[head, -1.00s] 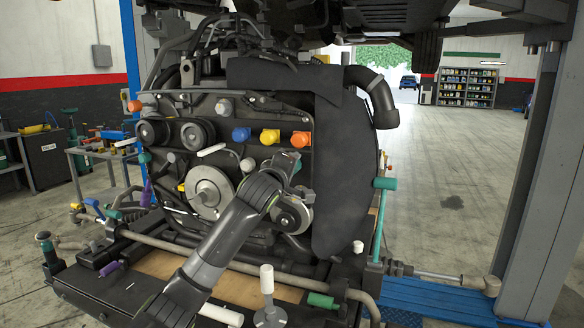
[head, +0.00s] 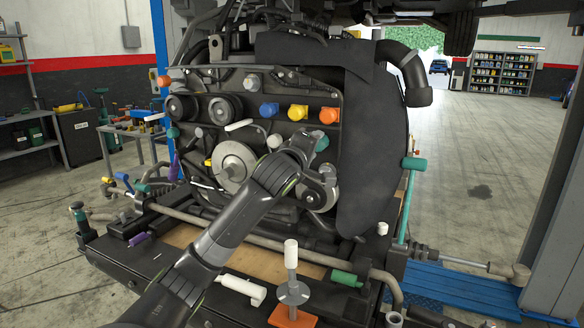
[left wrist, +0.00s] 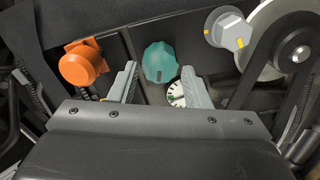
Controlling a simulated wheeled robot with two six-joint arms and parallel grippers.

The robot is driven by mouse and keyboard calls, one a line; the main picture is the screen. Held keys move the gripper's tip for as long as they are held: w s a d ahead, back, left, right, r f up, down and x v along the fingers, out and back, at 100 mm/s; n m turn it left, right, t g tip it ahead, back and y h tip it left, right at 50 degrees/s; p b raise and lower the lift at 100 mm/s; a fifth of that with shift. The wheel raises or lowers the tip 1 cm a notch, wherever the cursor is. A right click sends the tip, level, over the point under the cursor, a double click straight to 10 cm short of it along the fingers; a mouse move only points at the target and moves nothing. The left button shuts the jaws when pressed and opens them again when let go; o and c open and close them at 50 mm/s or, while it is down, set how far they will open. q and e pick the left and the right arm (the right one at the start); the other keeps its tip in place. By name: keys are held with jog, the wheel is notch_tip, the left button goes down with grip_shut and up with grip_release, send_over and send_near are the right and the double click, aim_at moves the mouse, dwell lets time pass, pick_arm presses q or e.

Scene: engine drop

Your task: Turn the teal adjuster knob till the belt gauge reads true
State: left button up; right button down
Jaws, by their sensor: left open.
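The teal adjuster knob (head: 322,143) sits on the engine front, partly covered by my left arm in the head view. In the left wrist view the teal knob (left wrist: 160,60) lies between my left gripper's fingertips (left wrist: 160,68). The fingers are apart, with a gap visible on each side of the knob. A dark mark shows on the knob's lower face. The belt gauge (left wrist: 176,93), a small white dial, is just below the knob, partly hidden by the right-hand finger. Its reading is too small to tell. My right gripper is not in view.
An orange knob (left wrist: 84,62) is left of the fingers in the wrist view. A grey bolt head with yellow marks (left wrist: 228,32) and a belt pulley (left wrist: 290,45) are to the right. A black cover (head: 372,150) stands beside my arm. Open floor (head: 480,190) is at right.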

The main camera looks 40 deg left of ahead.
pick_arm(q)
jog(key=b+v, duration=0.3)
jog(key=v, duration=1)
jog(key=shift+s+b, duration=0.2)
jog(key=shift+b, duration=0.1)
jog(key=shift+f, duration=0.1)
